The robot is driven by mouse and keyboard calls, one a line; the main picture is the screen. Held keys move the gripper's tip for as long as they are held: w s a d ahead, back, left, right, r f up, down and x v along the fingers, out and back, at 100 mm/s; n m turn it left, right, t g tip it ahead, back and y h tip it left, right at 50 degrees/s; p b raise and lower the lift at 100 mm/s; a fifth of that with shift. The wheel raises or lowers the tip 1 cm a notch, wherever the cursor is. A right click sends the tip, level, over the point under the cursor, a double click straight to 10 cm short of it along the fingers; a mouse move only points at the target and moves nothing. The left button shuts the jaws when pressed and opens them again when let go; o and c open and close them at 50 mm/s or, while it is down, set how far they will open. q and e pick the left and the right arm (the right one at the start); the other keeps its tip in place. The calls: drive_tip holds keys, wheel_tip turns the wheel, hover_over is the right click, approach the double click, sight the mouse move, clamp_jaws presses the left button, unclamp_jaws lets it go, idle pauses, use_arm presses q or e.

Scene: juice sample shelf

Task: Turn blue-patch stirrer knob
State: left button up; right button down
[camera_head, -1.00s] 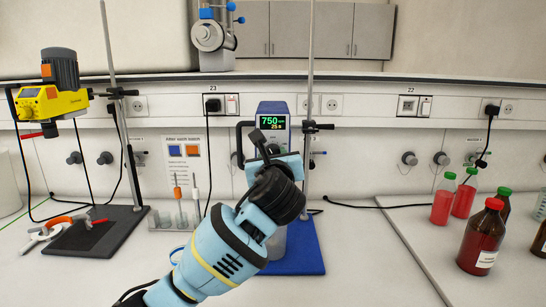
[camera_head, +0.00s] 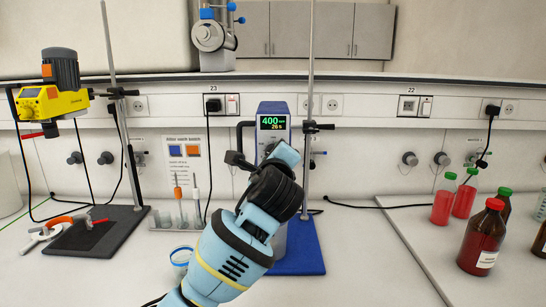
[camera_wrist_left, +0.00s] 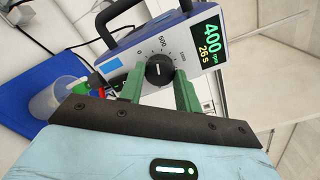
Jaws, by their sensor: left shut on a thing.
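The blue stirrer (camera_head: 271,108) stands at the centre of the head view; its display reads 400 rpm and 26 s. In the left wrist view its front shows a blue patch (camera_wrist_left: 112,67) and a black knob (camera_wrist_left: 159,72) with a dial marked 0, 500 and 1000. My left gripper (camera_wrist_left: 158,90) has its green fingers on either side of the knob and is shut on it. In the head view my left gripper (camera_head: 266,158) hides the knob and the stirrer's lower front. My right gripper is not in view.
A stand rod (camera_head: 308,160) rises beside the stirrer from a blue base plate (camera_head: 308,255). A yellow stirrer (camera_head: 48,102) on another stand is at left.

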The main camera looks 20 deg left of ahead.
use_arm(q)
drive_tip(key=n, duration=0.9)
drive_tip(key=shift+h, duration=0.3)
idle(0.3)
drive_tip(key=o, duration=1)
drive_tip(key=shift+s, duration=0.1)
drive_tip(key=shift+v, duration=3.85)
drive_tip(key=shift+f, duration=0.1)
